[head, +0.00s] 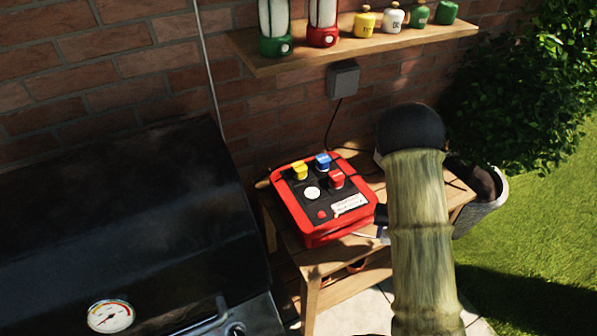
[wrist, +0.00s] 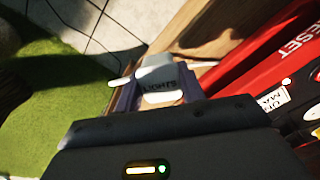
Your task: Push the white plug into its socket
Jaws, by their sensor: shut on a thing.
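The red box (head: 313,236) sits on the wooden table in the head view, with a yellow plug (head: 299,171), a blue plug (head: 323,161) and a red plug (head: 337,179) on its dark top. A white round spot (head: 312,193), which looks like the white socket, shows on the same top with nothing on it. My gripper (wrist: 158,90) is shut on the white plug (wrist: 156,72), which bears dark lettering, in the wrist view. They are beside the box, apart from it. In the head view my arm hides most of the gripper and the plug.
A black grill (head: 120,215) stands left of the table (head: 335,262). A shelf (head: 350,45) with lanterns and several small coloured containers is on the brick wall above. A grey wall box (head: 343,80) has a dark cable running down. A bush (head: 510,90) is at right.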

